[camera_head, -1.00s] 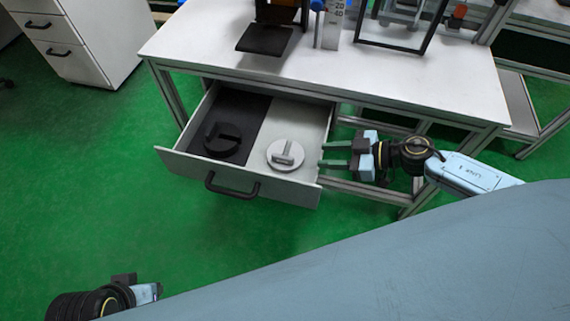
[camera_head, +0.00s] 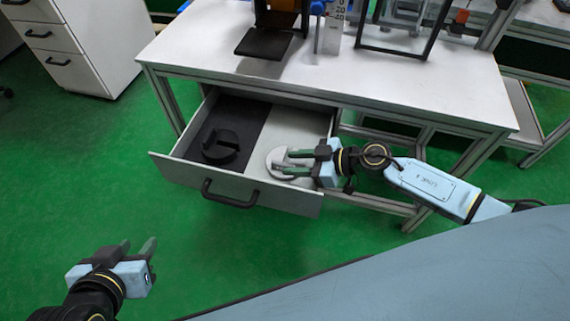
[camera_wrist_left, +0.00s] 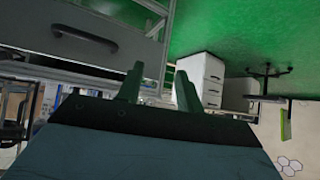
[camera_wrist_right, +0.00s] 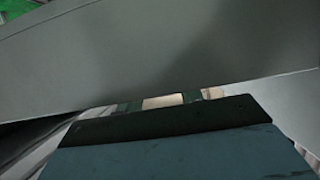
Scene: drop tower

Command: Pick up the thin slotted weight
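A pale grey round slotted weight (camera_head: 273,160) lies in the right, light-floored half of the open drawer. A black slotted weight (camera_head: 220,146) lies in the left, dark-floored half; it looks thicker. My right gripper (camera_head: 285,162) is over the grey weight, its two fingers apart and partly covering it. Whether the fingers touch the weight I cannot tell. In the right wrist view a pale patch (camera_wrist_right: 163,101) shows between the fingers. My left gripper (camera_head: 137,247) is open and empty above the floor at lower left; its spread fingers show in the left wrist view (camera_wrist_left: 157,88).
The drawer front (camera_head: 185,178) with its black handle (camera_head: 230,194) stands out from under the white table (camera_head: 400,100). A grey panel fills much of the right wrist view. A drop tower stand (camera_head: 275,30) and a black frame are on the table. Green floor is clear at left.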

